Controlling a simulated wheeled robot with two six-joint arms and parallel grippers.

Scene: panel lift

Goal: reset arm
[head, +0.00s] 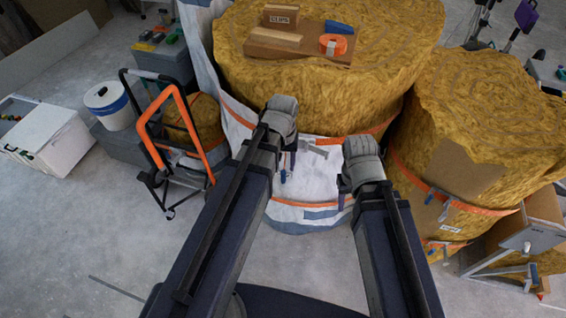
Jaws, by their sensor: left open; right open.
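My two arms reach forward from the bottom of the head view. My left gripper (287,162) is just left of the middle, in front of the white bag around the large bale. It is open, and I see nothing held in it. My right gripper (345,190) is a little to its right, at about the same reach. It is open, and its fingers are mostly hidden behind its wrist. The two grippers are apart from each other. No panel can be made out in either gripper.
A large yellow bale (400,40) bears a wooden board with an orange tape roll (333,44). Another bale (490,110) stands right. An orange and black hand truck (190,130), a white bucket (108,100) and a white box (52,137) stand left. Floor (60,240) at lower left is mostly clear.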

